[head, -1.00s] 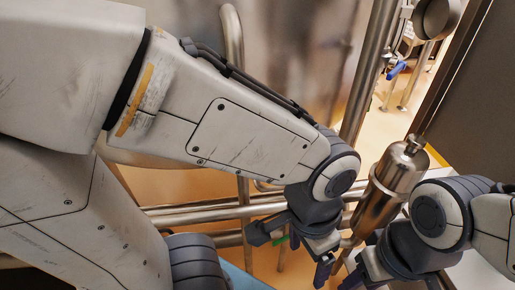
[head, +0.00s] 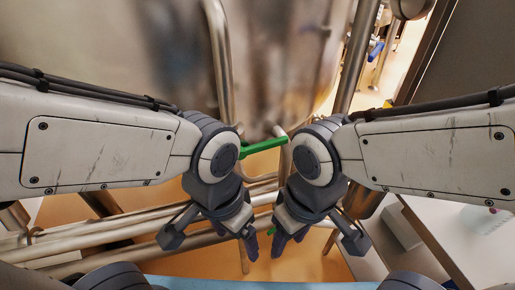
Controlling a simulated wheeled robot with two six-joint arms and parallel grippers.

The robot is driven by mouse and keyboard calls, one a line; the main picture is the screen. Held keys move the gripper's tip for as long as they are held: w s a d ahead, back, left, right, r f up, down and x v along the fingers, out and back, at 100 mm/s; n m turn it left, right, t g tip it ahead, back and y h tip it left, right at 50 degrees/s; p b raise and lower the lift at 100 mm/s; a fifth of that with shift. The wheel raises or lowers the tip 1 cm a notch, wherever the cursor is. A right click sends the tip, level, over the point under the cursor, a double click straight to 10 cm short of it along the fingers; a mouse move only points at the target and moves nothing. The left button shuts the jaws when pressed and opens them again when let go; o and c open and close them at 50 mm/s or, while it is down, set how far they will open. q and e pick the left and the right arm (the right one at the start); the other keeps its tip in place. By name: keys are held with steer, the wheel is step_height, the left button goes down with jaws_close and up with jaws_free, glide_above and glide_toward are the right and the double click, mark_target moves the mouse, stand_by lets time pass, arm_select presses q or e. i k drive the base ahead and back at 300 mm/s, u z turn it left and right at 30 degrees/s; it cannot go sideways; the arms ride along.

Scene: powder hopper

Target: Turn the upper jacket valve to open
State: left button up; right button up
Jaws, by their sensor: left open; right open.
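A long green lever (head: 264,147) shows between my two wrists, sloping up to the right. It looks like the upper jacket valve's handle, but the valve body is hidden and I cannot tell its setting. A second green part (head: 266,200) shows lower down, mostly hidden between the grippers. My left gripper (head: 212,238) is open and empty, pointing down, below and left of the upper lever. My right gripper (head: 315,236) is open and empty, below and right of it. Neither gripper's fingers are on the upper lever. My wrists hide what lies around both green parts.
Steel pipes (head: 100,236) run across the lower left, and a vertical pipe (head: 220,65) stands behind. A large blurred steel vessel (head: 275,60) fills the back. A metal canister (head: 364,200) is partly hidden behind my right arm. A blue handle (head: 376,48) is far back.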

mark_target(274, 143)
steer(key=u, duration=2.8)
steer(key=i, duration=0.65)
steer(key=z, duration=3.4)
